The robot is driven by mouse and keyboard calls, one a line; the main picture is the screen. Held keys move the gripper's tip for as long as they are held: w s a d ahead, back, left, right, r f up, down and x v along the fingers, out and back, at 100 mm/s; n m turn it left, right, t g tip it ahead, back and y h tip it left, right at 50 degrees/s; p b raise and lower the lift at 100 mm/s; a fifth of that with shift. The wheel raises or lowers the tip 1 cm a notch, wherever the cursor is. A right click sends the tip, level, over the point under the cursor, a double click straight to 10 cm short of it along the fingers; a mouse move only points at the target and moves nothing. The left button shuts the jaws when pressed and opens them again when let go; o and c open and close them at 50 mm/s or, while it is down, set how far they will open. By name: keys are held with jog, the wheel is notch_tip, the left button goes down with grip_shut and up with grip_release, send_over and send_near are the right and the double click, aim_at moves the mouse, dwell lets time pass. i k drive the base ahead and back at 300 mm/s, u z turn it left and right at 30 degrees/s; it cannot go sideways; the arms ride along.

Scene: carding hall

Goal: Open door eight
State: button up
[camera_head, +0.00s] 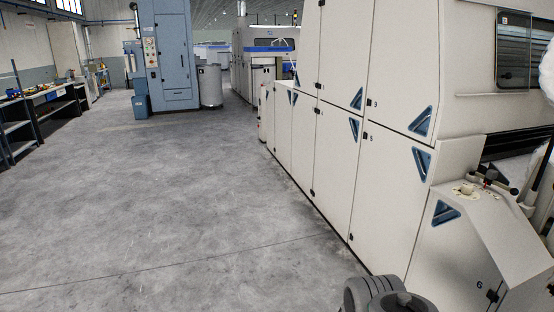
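A long cream carding machine (302,130) with several panel doors fills the right side. Its doors carry blue triangular recessed handles, and those I see are closed. Small dark number marks show: one by the upper door (400,65) looks like a 9, and one on the low front door (460,265) looks like a 6. A dark window panel (515,50) at the upper right has a small mark too small to read. I cannot tell for sure which door is eight. My gripper is not in view; only a grey part of my arm shows at the bottom edge.
Open grey concrete floor (170,200) lies left of the machine. A blue cabinet (172,55) and a grey drum (210,86) stand at the back. A workbench (40,105) runs along the left wall. Levers and a knob (488,178) stick up at the right.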

aim_at(348, 27)
jog(key=u, duration=0.3)
jog(key=i, duration=2.5)
jog(key=z, duration=0.25)
jog(key=i, duration=2.25)
jog(key=z, duration=0.3)
